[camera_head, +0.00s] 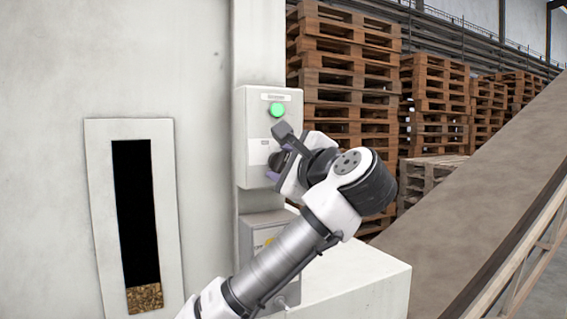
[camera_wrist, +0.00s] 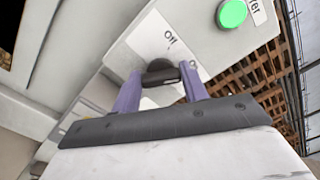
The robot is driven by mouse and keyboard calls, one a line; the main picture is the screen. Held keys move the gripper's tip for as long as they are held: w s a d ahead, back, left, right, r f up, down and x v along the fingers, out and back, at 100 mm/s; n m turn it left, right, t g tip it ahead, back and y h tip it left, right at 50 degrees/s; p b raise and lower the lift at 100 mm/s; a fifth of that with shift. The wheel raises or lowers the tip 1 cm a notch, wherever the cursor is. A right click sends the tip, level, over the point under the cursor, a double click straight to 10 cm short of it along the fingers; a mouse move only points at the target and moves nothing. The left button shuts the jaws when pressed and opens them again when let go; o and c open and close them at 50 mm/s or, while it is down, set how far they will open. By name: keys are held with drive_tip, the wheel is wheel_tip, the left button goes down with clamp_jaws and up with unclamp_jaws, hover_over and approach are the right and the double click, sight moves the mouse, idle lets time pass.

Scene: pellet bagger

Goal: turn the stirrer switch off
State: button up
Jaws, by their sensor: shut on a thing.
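The stirrer switch is a dark knob (camera_wrist: 160,74) on the front of a light grey control box (camera_head: 256,100). In the wrist view it sits between my two purple fingers, just below a white plate marked "Off" (camera_wrist: 170,38). My gripper (camera_wrist: 161,88) is shut on the knob. Which way the knob points is hard to tell, as the fingers cover part of it. In the head view my gripper (camera_head: 279,163) is at the lower right of the box front and hides the knob. A bright green round lamp (camera_head: 277,110) is above it, and it also shows in the wrist view (camera_wrist: 232,13).
A second grey box (camera_head: 262,232) with a yellow label is below the control box, above a pale ledge (camera_head: 350,280). A wall slot with pellets (camera_head: 145,297) is at left. Stacked pallets (camera_head: 345,70) and a sloping conveyor (camera_head: 470,190) are at right.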

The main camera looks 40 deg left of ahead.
drive_tip(key=shift+f+b, duration=0.15)
drive_tip(key=shift+b, duration=0.25)
drive_tip(key=shift+f+n+b, duration=0.15)
drive_tip(key=shift+n+b, duration=0.8)
drive_tip(key=shift+n, duration=0.25)
drive_tip(key=n+b, duration=0.2)
drive_tip(key=shift+n, duration=0.3)
drive_tip(key=n+b, duration=0.2)
drive_tip(key=n, duration=0.2)
drive_tip(key=shift+n+b, duration=0.55)
drive_tip(key=shift+n, duration=0.85)
drive_tip(key=o, duration=1)
